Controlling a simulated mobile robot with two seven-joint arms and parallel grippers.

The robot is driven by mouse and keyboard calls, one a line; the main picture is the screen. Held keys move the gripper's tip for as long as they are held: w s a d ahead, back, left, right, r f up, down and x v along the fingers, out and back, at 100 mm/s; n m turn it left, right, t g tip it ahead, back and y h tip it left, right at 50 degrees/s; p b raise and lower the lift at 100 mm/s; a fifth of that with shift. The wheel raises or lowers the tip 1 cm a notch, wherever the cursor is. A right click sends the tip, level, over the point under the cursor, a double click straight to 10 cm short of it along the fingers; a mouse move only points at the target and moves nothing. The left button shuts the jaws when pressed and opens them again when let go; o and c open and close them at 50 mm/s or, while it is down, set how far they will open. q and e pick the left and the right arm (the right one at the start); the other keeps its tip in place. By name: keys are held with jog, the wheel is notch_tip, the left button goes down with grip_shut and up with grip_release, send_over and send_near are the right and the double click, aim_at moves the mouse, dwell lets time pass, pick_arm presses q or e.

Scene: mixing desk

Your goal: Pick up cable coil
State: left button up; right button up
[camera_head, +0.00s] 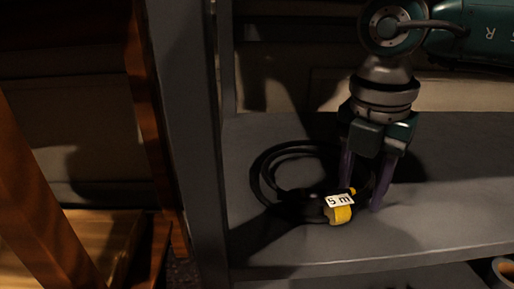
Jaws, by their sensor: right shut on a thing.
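The cable coil (264,176) is a black looped cable with a yellow end and a white tag reading "5 m". It is on the grey shelf, near the upright post. My right gripper (361,203) comes down from above at the coil's right side. Its two purple fingers are on either side of the coil's right part, shut on it. The dark cable between the fingers is hard to make out in shadow. I cannot tell whether the coil is touching the shelf all round. My left gripper is not in view.
The grey shelf (440,190) is clear to the right of my gripper. A grey upright post (185,130) stands close on the left. Wooden furniture (40,200) is at far left. A round orange-brown object (506,268) shows partly on a lower level at bottom right.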

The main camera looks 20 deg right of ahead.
grip_shut()
dwell(0.8)
